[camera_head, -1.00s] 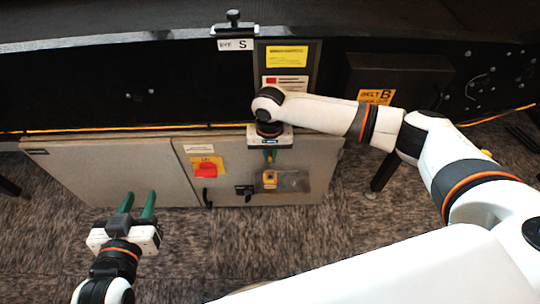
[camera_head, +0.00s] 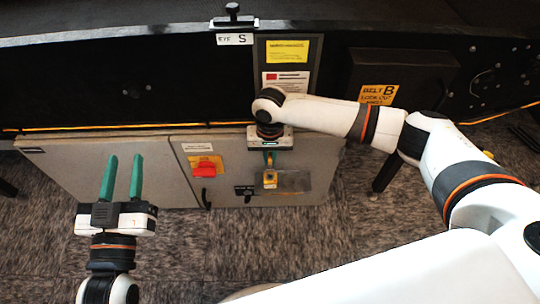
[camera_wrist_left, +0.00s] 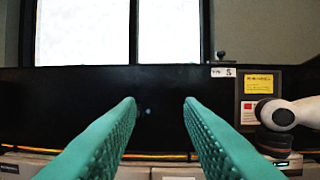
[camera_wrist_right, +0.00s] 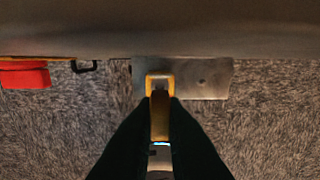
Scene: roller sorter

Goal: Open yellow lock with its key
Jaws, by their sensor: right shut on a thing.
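In the right wrist view the lock (camera_wrist_right: 160,80) shows as a yellow square frame just beyond my fingertips. My right gripper (camera_head: 270,158) is above the lock, its dark fingers (camera_wrist_right: 160,105) shut on a narrow dull yellow-brown piece (camera_wrist_right: 160,118) that looks like the key. The piece overlaps the lock in that view; I cannot tell how far it is inserted. My left gripper (camera_head: 122,165) is open and empty over the cabinet's left part; its green fingers (camera_wrist_left: 160,105) are apart.
A red switch (camera_head: 205,169) on a yellow plate and a black handle (camera_head: 244,191) are left of the lock. The grey cabinet (camera_head: 90,165) stands against a black conveyor side with a Belt B box (camera_head: 400,75). Carpet in front is clear.

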